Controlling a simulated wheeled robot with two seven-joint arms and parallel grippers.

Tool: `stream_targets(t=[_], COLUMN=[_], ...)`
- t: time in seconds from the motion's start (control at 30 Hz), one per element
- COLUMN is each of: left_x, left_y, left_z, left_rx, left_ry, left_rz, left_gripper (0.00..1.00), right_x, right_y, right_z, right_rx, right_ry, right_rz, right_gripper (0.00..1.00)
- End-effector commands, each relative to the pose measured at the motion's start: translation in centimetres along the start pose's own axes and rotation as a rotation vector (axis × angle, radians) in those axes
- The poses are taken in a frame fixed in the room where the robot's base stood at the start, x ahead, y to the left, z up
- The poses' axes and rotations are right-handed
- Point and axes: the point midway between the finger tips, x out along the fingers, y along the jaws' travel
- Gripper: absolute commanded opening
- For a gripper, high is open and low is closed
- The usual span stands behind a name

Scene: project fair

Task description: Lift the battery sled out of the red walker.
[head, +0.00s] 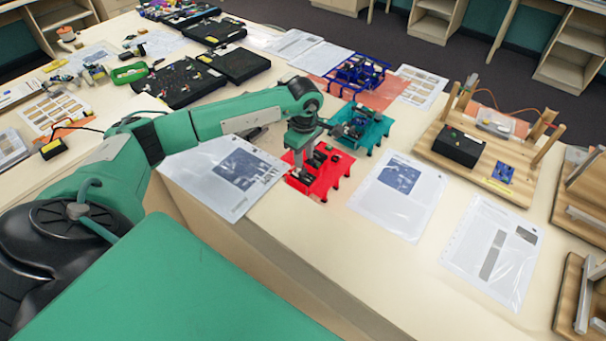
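The red walker (326,181) stands on the table near its front edge, with dark parts on top. The battery sled cannot be told apart from the other dark parts, and the gripper hides some of the walker. My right gripper is not in view.
A teal walker (361,129) stands just behind the red one, and a blue walker (358,74) farther back. Printed sheets (398,190) lie on both sides. A wooden board (470,160) with posts and a black box stands right. The front table strip is clear.

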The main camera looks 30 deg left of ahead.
Motion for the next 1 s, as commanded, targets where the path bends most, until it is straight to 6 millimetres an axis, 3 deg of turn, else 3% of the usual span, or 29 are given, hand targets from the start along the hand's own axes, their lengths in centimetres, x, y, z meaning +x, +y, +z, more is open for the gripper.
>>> stream_targets(t=[0.27,0.5,0.83,0.87,1.0], left_x=[1.6,4.5,5.6,5.6,5.6], left_y=[-0.2,-0.2,-0.2,-0.2,-0.2], left_z=[0.1,0.1,0.1,0.1,0.1], left_rx=[0.001,-0.001,0.000,0.000,0.000], left_ry=[-0.002,-0.003,-0.001,-0.001,-0.001], left_rz=[-0.003,-0.002,0.001,0.001,0.001], left_gripper=[0.33,0.33,0.33,0.31,0.03], right_x=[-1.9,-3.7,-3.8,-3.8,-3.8], right_y=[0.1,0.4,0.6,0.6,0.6], right_z=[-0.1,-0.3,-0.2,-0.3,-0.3], right_rx=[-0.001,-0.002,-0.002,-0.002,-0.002], right_ry=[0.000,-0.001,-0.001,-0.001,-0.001], right_rz=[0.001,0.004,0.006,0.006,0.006], right_gripper=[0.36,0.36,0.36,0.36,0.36])
